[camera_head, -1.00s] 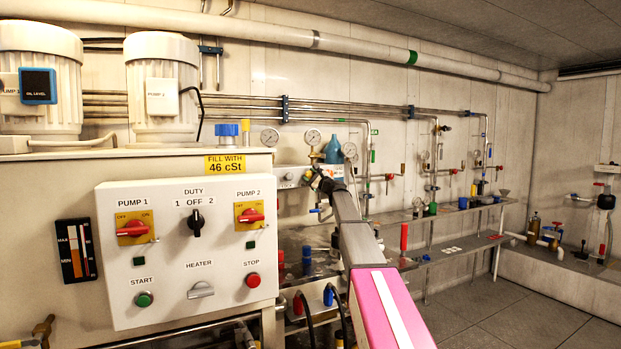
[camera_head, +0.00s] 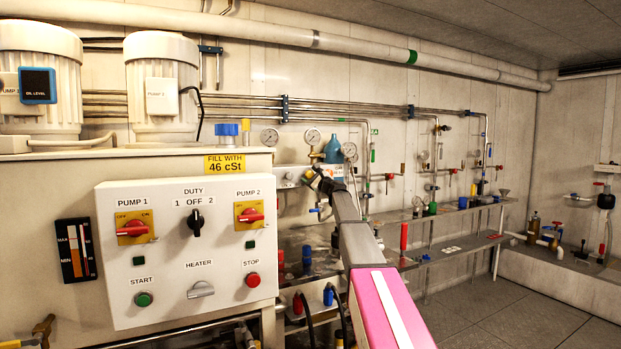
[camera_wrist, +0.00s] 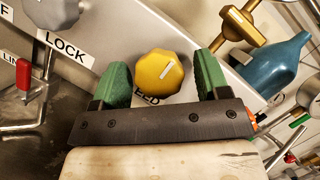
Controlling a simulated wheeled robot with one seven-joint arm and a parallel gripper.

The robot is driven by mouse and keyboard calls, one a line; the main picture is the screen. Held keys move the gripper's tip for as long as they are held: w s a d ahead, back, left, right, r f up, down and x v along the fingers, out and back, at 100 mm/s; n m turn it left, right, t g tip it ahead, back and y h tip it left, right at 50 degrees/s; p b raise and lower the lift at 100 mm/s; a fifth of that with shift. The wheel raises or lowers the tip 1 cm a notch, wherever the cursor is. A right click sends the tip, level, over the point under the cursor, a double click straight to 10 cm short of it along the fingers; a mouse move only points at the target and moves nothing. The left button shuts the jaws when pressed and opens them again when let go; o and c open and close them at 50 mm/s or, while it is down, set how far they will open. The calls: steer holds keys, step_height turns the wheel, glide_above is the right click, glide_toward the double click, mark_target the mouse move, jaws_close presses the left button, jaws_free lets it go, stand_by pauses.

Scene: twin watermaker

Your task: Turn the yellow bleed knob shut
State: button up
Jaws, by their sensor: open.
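The yellow bleed knob (camera_wrist: 160,76) shows in the wrist view, a faceted knob with a white pointer line slanting to the upper right. It sits on a grey panel above a label partly hidden, of which "ED" can be read. My gripper (camera_wrist: 160,80) is open, with one green finger on each side of the knob and a visible gap to each. I cannot tell how deep the fingertips reach along the knob. In the head view my gripper (camera_head: 316,178) is at the grey panel (camera_head: 288,177), small and partly hidden by my arm, and the knob cannot be made out.
In the wrist view a grey knob (camera_wrist: 58,12) with a "LOCK" label is at upper left, beside a red-tipped lever (camera_wrist: 24,75). A blue bottle-shaped part (camera_wrist: 272,70) and a brass fitting (camera_wrist: 238,27) are close on the right. A control box (camera_head: 190,250) stands left of my arm.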

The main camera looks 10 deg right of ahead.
steer(key=v, duration=1)
steer(key=shift+s+d, duration=0.2)
steer(key=shift+s, duration=0.1)
steer(key=shift+f, duration=0.15)
